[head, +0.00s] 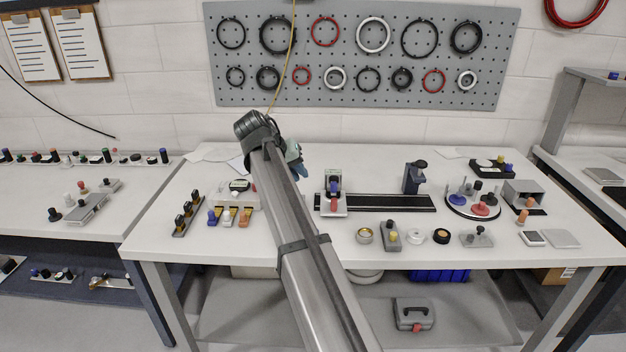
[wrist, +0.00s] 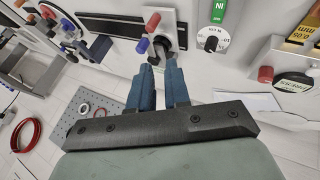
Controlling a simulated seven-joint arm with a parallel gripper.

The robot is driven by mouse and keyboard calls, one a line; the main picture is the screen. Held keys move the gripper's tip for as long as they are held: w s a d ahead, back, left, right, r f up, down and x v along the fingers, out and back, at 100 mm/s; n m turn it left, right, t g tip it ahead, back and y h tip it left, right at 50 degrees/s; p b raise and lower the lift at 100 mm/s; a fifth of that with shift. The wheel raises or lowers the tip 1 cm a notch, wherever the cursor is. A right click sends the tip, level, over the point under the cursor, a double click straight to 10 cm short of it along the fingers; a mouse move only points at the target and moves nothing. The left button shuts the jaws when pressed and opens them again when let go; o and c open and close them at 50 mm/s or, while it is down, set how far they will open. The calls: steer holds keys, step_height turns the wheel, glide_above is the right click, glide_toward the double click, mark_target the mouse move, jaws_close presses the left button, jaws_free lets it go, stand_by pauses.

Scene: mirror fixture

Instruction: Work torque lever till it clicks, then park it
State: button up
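My gripper (head: 296,164) hangs over the back of the bench, left of centre in the head view. In the wrist view its two blue fingers (wrist: 159,66) stand apart, with pale bench showing between them. Beyond the tips is a dark block with silver metal (wrist: 172,36), beside a blue cylinder (wrist: 142,45) and a red one (wrist: 152,21). A round white dial with a black pointer (wrist: 212,39) lies to its right, under a green label. I cannot tell for sure which part is the torque lever. My arm hides part of the bench in the head view.
A grey fixture with blue and red parts (head: 333,194) stands at the left end of a black rail (head: 385,203). A round tray (head: 455,207) stands farther right. A gauge-topped fixture (head: 238,190) is left of my arm. A pegboard (head: 345,90) hangs behind.

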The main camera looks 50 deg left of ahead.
mark_target(333, 192)
steer(key=o, duration=0.5)
step_height(333, 192, down, 6)
steer(key=w+a+n+t+h, duration=0.1)
steer(key=n+t+h, duration=0.3)
steer(key=n, duration=0.5)
steer(key=shift+w+a+r+n, duration=0.15)
steer(key=shift+w+a+n, duration=0.2)
steer(key=shift+w, duration=0.3)
steer(key=f+n+t+h, duration=0.1)
steer(key=n, duration=0.1)
steer(key=a+f+n+t+h, duration=0.1)
steer(key=n, duration=0.2)
steer(key=a+f+n+t, duration=0.1)
steer(key=n, duration=0.2)
steer(key=shift+s+f+n+t+h, duration=0.1)
steer(key=shift+s+n+t+h, duration=0.2)
steer(key=shift+s+h, duration=0.1)
steer(key=n, duration=0.2)
steer(key=n+t, duration=0.1)
steer(key=shift+s+a+f+h, duration=0.25)
steer(key=shift+a+f+h, duration=0.05)
steer(key=shift+f, duration=0.1)
steer(key=x, duration=1.3)
steer(key=shift+w+d+r, duration=0.1)
steer(key=shift+w, duration=0.2)
steer(key=shift+c, duration=0.2)
jaws_close()
